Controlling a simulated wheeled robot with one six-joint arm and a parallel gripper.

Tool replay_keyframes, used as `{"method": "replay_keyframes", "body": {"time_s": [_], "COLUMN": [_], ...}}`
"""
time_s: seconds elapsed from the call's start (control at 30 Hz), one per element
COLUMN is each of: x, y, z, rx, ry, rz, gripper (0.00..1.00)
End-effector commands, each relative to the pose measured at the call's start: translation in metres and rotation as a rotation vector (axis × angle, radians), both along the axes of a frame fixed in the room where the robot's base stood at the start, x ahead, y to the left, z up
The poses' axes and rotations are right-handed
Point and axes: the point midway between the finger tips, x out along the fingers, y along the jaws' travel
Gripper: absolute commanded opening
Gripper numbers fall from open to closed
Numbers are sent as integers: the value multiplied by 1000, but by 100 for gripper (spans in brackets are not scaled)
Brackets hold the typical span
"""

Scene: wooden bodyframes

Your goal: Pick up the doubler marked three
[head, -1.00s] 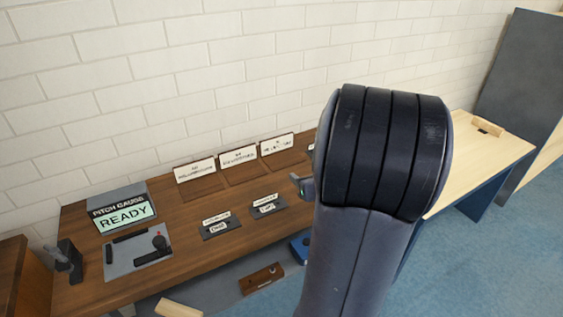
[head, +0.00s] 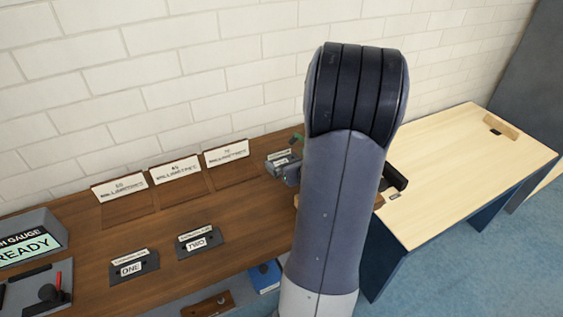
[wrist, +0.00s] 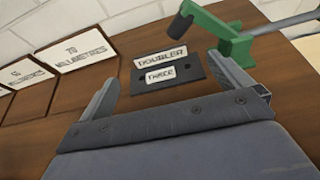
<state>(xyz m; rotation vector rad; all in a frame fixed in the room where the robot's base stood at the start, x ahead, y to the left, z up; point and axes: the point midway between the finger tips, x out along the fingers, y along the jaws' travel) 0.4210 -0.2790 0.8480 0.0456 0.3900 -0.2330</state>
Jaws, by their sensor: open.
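The doubler marked three (wrist: 162,74) is a small dark plate on the brown wooden bench, with DOUBLER and THREE labels, in the wrist view. My gripper (wrist: 163,70) is open, its two fingers apart to the left and right of the plate as seen there. Nothing is between the fingers in their grip that I can make out; whether they touch the plate I cannot tell. In the head view my arm hides most of the gripper. Doublers ONE (head: 133,266) and TWO (head: 201,242) lie on the bench to the left.
A green clamp-like tool (wrist: 220,30) stands just beyond the right finger. Signs for millimetres, including the 70 sign (wrist: 72,48), stand along the bench back by the wall. A pale table (head: 460,165) is to the right. The pitch gauge (head: 30,245) is at far left.

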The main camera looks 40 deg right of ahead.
Motion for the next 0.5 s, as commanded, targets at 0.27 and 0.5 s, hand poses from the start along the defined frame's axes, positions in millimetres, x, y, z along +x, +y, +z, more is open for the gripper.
{"method": "replay_keyframes", "body": {"time_s": [0.27, 0.5], "x": [23, 54], "y": [-5, -12], "z": [-10, -23], "rx": [2, 2], "ry": [1, 2], "rz": [2, 1], "gripper": [98, 98]}}
